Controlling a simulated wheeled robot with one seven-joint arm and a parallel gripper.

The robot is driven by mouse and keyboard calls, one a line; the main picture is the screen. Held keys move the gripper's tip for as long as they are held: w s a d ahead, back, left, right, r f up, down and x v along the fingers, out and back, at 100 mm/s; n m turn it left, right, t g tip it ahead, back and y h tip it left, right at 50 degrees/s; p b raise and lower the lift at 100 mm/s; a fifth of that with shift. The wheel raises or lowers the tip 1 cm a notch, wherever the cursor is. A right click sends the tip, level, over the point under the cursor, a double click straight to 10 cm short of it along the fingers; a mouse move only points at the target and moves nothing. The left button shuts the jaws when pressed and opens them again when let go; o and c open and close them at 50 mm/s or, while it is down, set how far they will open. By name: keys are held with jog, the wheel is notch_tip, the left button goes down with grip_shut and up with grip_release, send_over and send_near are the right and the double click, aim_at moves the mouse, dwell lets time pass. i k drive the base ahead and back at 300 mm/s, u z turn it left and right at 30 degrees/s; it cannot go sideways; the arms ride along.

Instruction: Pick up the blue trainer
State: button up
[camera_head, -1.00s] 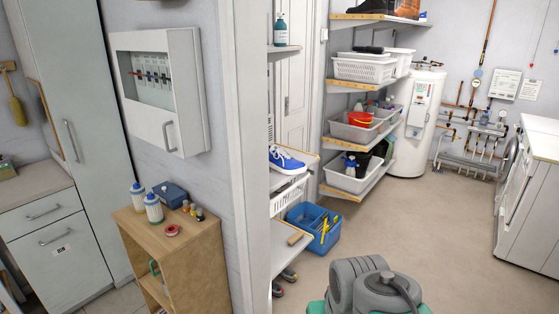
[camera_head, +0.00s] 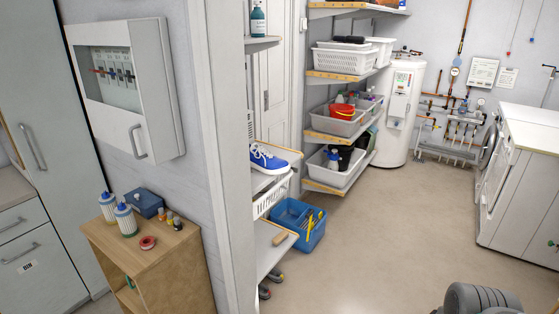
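The blue trainer (camera_head: 263,158) has a white sole and light laces. It sits on a white wooden-edged shelf (camera_head: 284,176), just past the pale wall end in the middle of the picture. Its toe points right, and its left end is partly cut off by the wall end. My gripper is not in view. Only grey rounded parts of my own body show at the bottom right, well apart from the trainer.
A white basket (camera_head: 270,197) is below the trainer, and a blue caddy (camera_head: 301,224) is on the floor. A wooden cabinet (camera_head: 165,275) stands left of the wall end (camera_head: 228,170). Open floor (camera_head: 390,230) lies to the right, before white machines (camera_head: 527,195).

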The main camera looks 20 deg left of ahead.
aim_at(261, 160)
jog(key=z, duration=0.05)
jog(key=i, duration=3.8)
jog(key=u, duration=5.25)
